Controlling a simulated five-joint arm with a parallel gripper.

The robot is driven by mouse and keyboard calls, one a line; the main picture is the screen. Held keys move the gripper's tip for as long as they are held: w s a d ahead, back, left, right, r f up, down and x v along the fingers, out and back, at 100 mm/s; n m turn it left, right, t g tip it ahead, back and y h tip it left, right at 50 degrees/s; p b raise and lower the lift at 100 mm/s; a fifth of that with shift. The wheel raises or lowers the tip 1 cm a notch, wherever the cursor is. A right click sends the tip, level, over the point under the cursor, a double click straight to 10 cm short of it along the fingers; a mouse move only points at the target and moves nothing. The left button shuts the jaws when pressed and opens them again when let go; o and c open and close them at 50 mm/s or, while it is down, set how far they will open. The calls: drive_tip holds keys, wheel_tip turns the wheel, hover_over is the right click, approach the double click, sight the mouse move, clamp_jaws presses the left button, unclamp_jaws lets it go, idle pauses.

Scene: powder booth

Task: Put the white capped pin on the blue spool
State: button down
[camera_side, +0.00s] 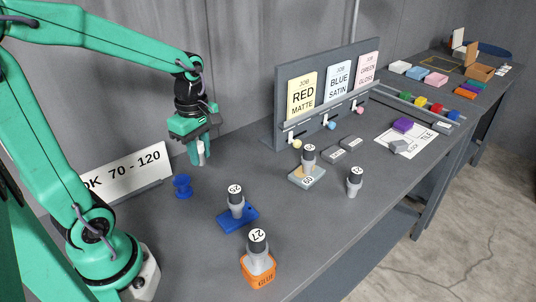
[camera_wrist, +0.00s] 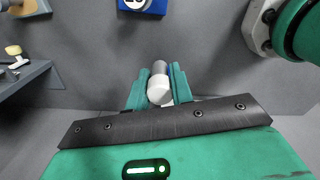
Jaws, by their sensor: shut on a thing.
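My gripper (camera_side: 198,155) is shut on the white capped pin (camera_side: 201,150), held above the table. In the wrist view the pin's white cap (camera_wrist: 160,92) and grey body lie between the two green fingers. The blue spool (camera_side: 182,187) stands upright on the table, below and a little left of the pin in the side view. The pin and spool are apart there. In the wrist view a little blue, probably the spool, shows behind the pin and fingers; most of it is hidden.
A sign plate (camera_side: 128,174) leans left of the spool. A grey card rack (camera_side: 328,90) stands behind to the right. The table between is clear.

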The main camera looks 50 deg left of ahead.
drive_tip(key=shift+s+d+r, duration=0.2)
drive_tip(key=shift+s+d, duration=0.2)
drive_tip(key=shift+s, duration=0.05)
drive_tip(key=shift+s+d+r, duration=0.2)
drive_tip(key=shift+s+d, duration=0.15)
drive_tip(key=shift+s, duration=0.1)
hover_over(181, 179)
wheel_tip(181, 179, down, 7)
drive_tip(key=shift+f, duration=2)
drive_tip(key=shift+f, duration=0.15)
drive_tip(key=c, duration=1.2)
unclamp_jaws()
drive_tip(key=shift+c, duration=0.2)
